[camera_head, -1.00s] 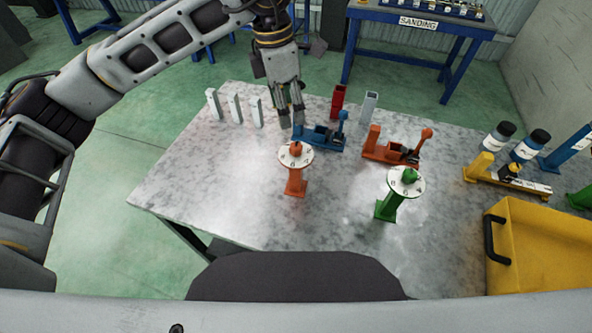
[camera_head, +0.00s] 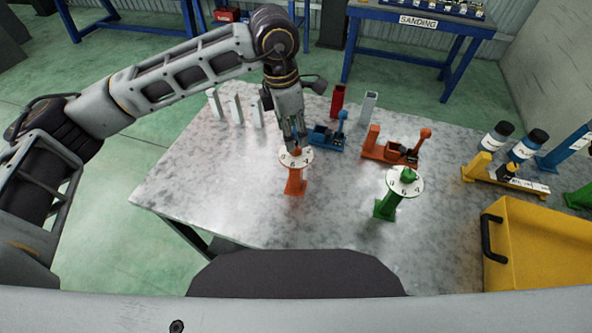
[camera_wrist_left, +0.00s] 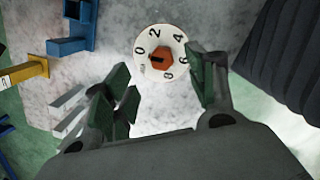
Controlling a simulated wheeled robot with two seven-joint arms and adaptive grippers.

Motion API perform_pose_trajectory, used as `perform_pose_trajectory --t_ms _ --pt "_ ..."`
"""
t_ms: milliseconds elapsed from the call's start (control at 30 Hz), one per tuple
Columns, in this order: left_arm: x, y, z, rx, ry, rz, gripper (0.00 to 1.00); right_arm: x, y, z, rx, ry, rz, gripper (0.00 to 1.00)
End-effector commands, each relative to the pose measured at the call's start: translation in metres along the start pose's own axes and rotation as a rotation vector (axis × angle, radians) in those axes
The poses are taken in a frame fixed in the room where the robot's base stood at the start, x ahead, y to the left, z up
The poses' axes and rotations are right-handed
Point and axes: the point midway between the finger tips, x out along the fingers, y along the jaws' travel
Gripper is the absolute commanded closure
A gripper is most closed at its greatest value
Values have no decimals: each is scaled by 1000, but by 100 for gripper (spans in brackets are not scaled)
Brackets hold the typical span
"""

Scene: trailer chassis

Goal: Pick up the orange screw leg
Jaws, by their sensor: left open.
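The orange screw leg (camera_head: 295,184) stands upright on the table, with a white numbered disc and an orange knob on top. My left gripper (camera_head: 293,138) is over its top, with the fingers pointing down beside the knob and partly covering it in the head view. In the left wrist view the white disc with its orange knob (camera_wrist_left: 160,56) lies just beyond the open, empty fingers of the left gripper (camera_wrist_left: 162,92). Whether the fingers touch the leg cannot be told. My right gripper is not in view.
A green screw leg (camera_head: 386,208) stands to the right. A blue clamp-like part (camera_head: 326,138) and an orange one (camera_head: 390,152) lie behind. Several white pieces (camera_head: 235,108) stand at the back left. A yellow bin (camera_head: 540,250) is at the right. The table's (camera_head: 190,185) left front is clear.

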Motion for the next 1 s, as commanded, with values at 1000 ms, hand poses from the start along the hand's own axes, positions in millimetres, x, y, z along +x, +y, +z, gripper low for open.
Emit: perform_pose_trajectory --t_ms 1000 --pt "52 -3 2 0 0 0 43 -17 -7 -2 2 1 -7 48"
